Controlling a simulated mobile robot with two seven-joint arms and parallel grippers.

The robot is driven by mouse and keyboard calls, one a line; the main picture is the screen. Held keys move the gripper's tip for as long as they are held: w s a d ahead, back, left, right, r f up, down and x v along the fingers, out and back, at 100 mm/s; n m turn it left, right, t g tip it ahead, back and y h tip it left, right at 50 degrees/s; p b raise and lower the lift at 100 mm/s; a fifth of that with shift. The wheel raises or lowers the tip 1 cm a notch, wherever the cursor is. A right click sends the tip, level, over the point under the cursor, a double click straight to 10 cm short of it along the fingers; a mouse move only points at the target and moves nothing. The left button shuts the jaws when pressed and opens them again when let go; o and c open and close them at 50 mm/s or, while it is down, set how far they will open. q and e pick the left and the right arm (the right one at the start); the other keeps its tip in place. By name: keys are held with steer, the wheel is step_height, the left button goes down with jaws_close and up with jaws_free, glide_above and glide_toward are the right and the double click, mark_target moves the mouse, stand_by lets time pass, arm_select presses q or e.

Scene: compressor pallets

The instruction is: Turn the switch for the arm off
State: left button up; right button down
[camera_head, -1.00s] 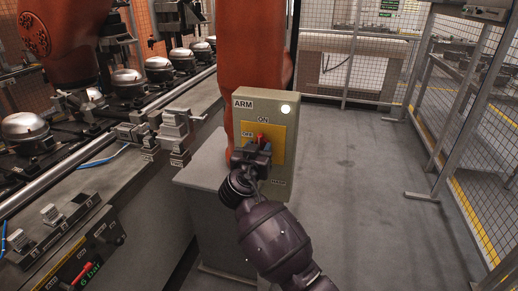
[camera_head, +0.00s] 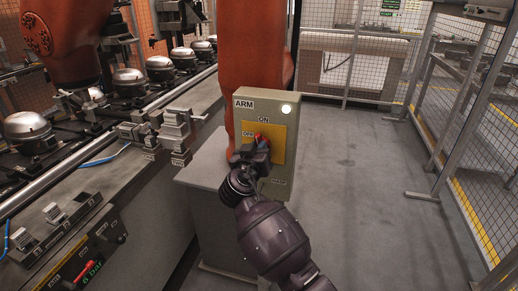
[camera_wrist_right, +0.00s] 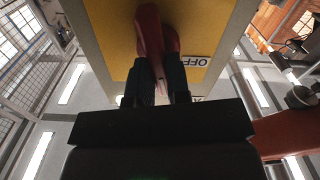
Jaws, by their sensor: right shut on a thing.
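The arm switch is a red handle (camera_head: 262,138) on a yellow plate (camera_head: 277,144), on the front of a grey-beige box (camera_head: 279,183) labelled ARM. ON is printed above the handle and OFF to its left. A round white lamp (camera_head: 286,110) at the box's top right looks lit. My right gripper (camera_head: 258,149) is at the plate, shut on the red handle. In the right wrist view the handle (camera_wrist_right: 150,30) sits between the two dark fingers (camera_wrist_right: 158,75), with the OFF label (camera_wrist_right: 193,62) beside it. The gripper hides part of the handle, so its exact angle is unclear. My left gripper is not in view.
An orange robot arm (camera_head: 251,55) stands directly behind the box. A conveyor with several compressors (camera_head: 130,82) runs along the left, with a panel with a red lever (camera_head: 86,268) in front. Mesh fencing (camera_head: 455,110) stands at right. The grey floor (camera_head: 350,190) between is clear.

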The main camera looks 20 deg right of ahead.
arm_select(q)
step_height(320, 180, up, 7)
steer(key=p, duration=0.5)
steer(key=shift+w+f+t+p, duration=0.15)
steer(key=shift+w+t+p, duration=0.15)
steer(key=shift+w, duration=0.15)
arm_select(e)
steer(key=n, duration=1.5)
steer(key=shift+w+a+f, duration=0.2)
steer(key=shift+a+f, duration=0.05)
steer(key=shift+a, duration=0.05)
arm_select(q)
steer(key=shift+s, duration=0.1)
arm_select(e)
steer(key=shift+n, duration=0.3)
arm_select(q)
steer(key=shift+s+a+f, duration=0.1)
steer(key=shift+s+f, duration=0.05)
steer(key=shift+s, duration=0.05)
arm_select(e)
steer(key=c, duration=1.1)
jaws_free()
steer(key=shift+f, duration=0.1)
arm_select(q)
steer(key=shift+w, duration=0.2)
